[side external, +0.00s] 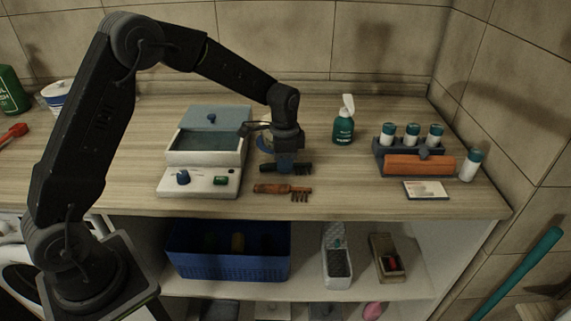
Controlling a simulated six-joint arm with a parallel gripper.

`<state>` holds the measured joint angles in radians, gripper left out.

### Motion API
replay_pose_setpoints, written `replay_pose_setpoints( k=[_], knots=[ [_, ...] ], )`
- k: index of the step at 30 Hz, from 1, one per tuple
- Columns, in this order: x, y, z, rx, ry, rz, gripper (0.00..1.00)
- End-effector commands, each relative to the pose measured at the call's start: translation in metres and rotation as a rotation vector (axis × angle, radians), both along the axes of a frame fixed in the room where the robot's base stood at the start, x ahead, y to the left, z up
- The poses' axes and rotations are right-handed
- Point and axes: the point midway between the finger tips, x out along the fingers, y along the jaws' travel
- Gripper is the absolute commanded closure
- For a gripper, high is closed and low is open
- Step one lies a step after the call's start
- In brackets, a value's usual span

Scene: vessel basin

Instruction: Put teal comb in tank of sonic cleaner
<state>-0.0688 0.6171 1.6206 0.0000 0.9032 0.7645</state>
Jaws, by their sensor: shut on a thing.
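The sonic cleaner (199,183) is a white box on the left part of the counter, with a blue knob and a green button on its front. Its tank (204,157) is open at the top and looks greyish teal inside. A blue-grey lid (220,117) with a blue knob lies at its back. My gripper (286,167) points down just right of the cleaner, shut on the teal comb (304,169), which looks very dark. The comb's toothed end sticks out to the right. Whether it touches the counter is unclear.
A brown comb (270,189) lies in front of my gripper. A teal pump bottle (343,127) stands behind right. A grey rack (392,154) with white teal-capped bottles and an orange roll (419,165) stands further right, near a card (425,190). Shelves below hold a blue basket (228,268).

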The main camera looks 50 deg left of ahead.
Motion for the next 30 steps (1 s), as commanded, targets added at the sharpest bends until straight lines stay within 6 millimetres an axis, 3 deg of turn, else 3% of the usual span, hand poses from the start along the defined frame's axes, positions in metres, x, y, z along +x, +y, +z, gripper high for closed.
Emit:
replay_pose_setpoints(
  k=[5, 11, 21, 30],
  knots=[
    [0.001, 0.0, 0.012, 0.0, -0.003, 0.0, 1.0],
    [0.0, 0.001, 0.044, 0.0, -0.004, 0.001, 1.0],
    [-0.033, 0.06, 0.081, 0.001, -0.002, 0.005, 1.0],
    [-0.052, 0.094, 0.104, 0.001, -0.001, 0.002, 1.0]
  ],
)
